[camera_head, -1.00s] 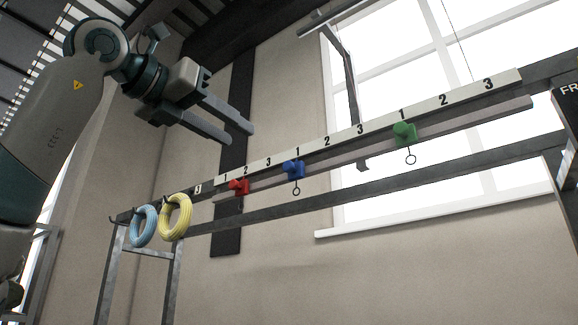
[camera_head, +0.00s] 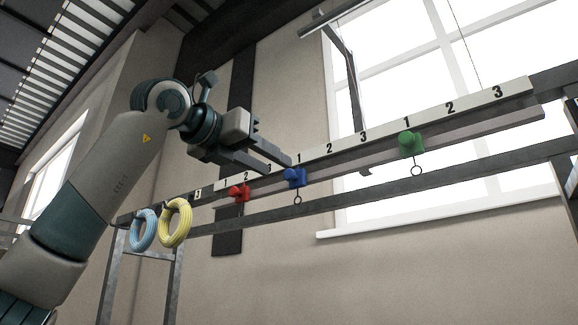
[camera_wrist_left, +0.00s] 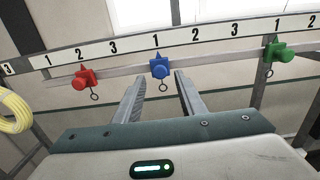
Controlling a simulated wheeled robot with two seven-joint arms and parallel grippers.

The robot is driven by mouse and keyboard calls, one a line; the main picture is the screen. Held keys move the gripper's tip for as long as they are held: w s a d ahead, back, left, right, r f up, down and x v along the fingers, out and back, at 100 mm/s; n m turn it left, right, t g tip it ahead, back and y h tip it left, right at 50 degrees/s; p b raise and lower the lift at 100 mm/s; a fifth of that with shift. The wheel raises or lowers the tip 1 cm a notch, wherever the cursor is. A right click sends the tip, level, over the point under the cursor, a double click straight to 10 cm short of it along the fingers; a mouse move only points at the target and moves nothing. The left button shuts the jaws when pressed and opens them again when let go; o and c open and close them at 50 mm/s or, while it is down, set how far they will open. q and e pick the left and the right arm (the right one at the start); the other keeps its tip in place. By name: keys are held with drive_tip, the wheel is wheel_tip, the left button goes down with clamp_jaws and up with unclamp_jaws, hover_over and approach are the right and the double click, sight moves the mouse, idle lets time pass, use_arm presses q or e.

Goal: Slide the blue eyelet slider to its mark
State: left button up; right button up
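The blue eyelet slider (camera_head: 294,177) sits on the rail below the numbered strip (camera_head: 345,138), under the first "1" of the middle number group, with a ring hanging below it. In the left wrist view the blue slider (camera_wrist_left: 160,68) lies ahead of and between the two fingers. My left gripper (camera_head: 280,163) is open and empty; its fingertips reach close to the blue slider, and contact cannot be told. The red slider (camera_head: 239,192) is to the left and the green slider (camera_head: 411,144) to the right on the same rail. My right gripper is not in view.
A blue coil (camera_head: 143,230) and a yellow coil (camera_head: 175,223) hang on hooks at the rail's left end. A dark beam (camera_head: 370,197) runs below the rail. A window is behind on the right. The rail between the blue and green sliders is clear.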

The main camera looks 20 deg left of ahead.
sight(291, 173)
use_arm(q)
drive_tip(key=p+x, duration=0.2)
drive_tip(key=x, duration=0.5)
drive_tip(key=shift+f, duration=0.1)
clamp_jaws()
drive_tip(key=shift+s+d+f, duration=0.1)
drive_tip(key=shift+s+d, duration=0.05)
drive_tip(key=shift+d, duration=0.3)
drive_tip(key=s+d+b, duration=0.1)
drive_tip(key=d, duration=0.3)
drive_tip(key=s+d+b, duration=0.1)
drive_tip(key=s+d, duration=0.1)
drive_tip(key=d, duration=0.3)
drive_tip(key=s+d+b, duration=0.1)
drive_tip(key=s+d, duration=0.1)
drive_tip(key=d, duration=0.3)
drive_tip(key=shift+s+d+b, duration=0.15)
drive_tip(key=shift+d+b, duration=0.1)
drive_tip(key=shift+b, duration=0.15)
drive_tip(key=shift+a, duration=0.1)
unclamp_jaws()
drive_tip(key=shift+d, duration=0.2)
